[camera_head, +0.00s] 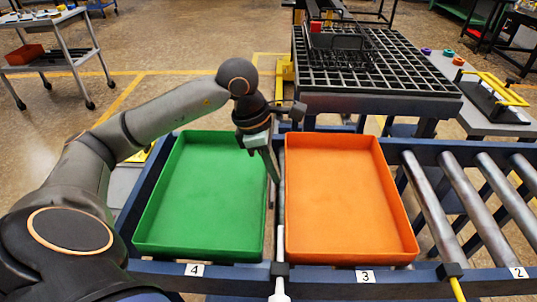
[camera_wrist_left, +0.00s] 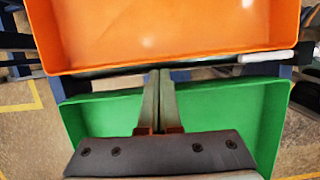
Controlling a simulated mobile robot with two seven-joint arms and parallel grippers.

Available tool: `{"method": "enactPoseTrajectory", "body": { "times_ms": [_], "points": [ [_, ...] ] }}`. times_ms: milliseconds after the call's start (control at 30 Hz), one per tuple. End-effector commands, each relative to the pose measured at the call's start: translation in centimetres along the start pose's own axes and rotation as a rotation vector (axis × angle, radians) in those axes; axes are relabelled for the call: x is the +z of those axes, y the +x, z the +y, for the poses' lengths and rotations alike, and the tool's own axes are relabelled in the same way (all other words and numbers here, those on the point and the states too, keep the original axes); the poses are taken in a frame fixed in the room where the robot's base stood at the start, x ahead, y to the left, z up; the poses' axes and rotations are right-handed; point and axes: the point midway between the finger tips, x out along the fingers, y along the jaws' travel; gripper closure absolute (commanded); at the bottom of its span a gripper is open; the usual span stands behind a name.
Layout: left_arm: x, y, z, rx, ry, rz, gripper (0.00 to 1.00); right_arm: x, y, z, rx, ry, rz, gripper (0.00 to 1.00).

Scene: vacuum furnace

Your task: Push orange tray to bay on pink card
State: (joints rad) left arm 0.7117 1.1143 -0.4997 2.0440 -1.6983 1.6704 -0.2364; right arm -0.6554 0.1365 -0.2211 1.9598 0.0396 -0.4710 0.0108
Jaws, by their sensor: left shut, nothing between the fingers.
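The empty orange tray (camera_head: 347,195) lies on the roller conveyor above the label 3 (camera_head: 365,276). The empty green tray (camera_head: 205,195) lies to its left, above the label 4 (camera_head: 194,270). My left gripper (camera_head: 276,180) is shut and empty, pointing down at the narrow gap between the two trays, beside the orange tray's left wall. In the left wrist view its closed fingers (camera_wrist_left: 160,74) reach over the green tray (camera_wrist_left: 225,110) towards the orange tray's wall (camera_wrist_left: 170,64); contact cannot be told. No pink card shows. My right gripper is out of view.
Bare rollers (camera_head: 470,200) lie right of the orange tray, by the label 2 (camera_head: 518,272). A white-tipped handle (camera_head: 280,290) stands at the front between the trays, and a yellow-stemmed lever (camera_head: 457,288) further right. A black grid table (camera_head: 375,65) stands behind.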

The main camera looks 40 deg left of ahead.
Motion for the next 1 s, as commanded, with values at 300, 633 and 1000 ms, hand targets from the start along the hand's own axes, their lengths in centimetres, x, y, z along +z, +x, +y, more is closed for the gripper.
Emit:
{"method": "enactPoseTrajectory", "body": {
  "times_ms": [300,633,1000],
  "points": [
    [0.0,2.0,0.0,0.0,0.0,-0.001,1.0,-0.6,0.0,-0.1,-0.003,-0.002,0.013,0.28],
    [0.3,2.0,0.0,-0.001,0.0,-0.002,1.0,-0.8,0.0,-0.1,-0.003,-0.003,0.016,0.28],
    [2.5,2.7,0.0,0.001,-0.001,-0.001,1.0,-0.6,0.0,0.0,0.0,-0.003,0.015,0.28]
  ]
}}
